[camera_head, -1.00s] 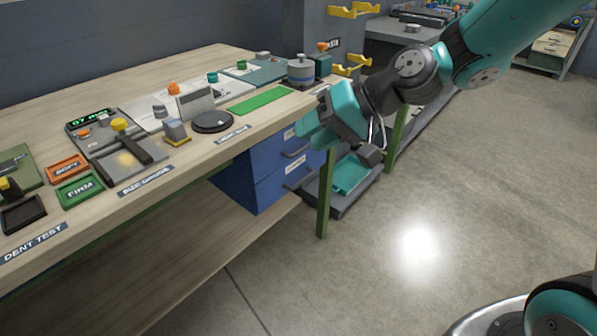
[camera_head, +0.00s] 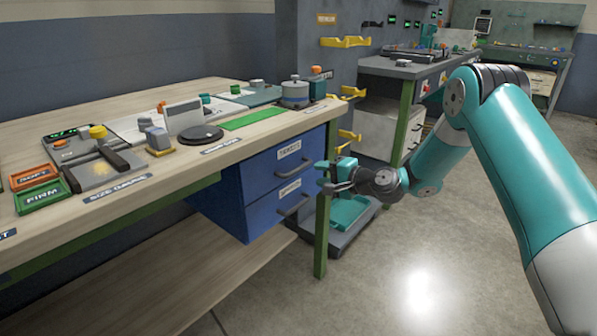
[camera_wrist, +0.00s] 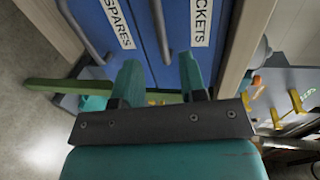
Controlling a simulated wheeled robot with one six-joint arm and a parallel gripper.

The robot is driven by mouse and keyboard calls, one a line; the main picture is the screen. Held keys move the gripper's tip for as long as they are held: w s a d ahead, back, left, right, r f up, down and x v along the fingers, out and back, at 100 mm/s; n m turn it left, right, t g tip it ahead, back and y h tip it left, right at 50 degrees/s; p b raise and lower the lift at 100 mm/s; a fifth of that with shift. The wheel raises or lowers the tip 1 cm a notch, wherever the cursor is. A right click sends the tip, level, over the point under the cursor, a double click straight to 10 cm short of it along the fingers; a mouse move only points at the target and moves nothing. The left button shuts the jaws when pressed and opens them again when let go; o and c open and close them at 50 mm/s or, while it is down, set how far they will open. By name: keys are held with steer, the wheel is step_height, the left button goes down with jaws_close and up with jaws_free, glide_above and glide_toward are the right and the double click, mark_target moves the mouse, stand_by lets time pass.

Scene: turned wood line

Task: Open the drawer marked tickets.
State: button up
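The blue drawer unit (camera_head: 232,205) hangs under the bench with two drawers, both closed. The upper drawer (camera_head: 262,170) bears a white label that reads as tickets; the wrist view shows "…CKETS" on its front (camera_wrist: 205,58). Its grey bar handle (camera_wrist: 160,30) appears ahead of the gap between my fingertips. The lower drawer (camera_head: 265,217) is labelled "SPARES" (camera_wrist: 118,22) and has its own handle (camera_wrist: 82,32). My gripper (camera_head: 325,178) is in front of the unit, at its right end. In the wrist view its two teal fingers (camera_wrist: 160,75) are apart, with nothing between them.
A green bench leg (camera_head: 321,240) stands close beside my gripper. Yellow hooks (camera_head: 347,140) stick out from the wall behind, and a teal-topped scale or cart (camera_head: 350,212) stands on the floor. The bench top (camera_head: 130,110) carries several instruments. The floor at right is open.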

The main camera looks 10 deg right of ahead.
mark_target(300, 170)
steer(key=x, duration=0.9)
steer(key=shift+s, duration=0.1)
jaws_close()
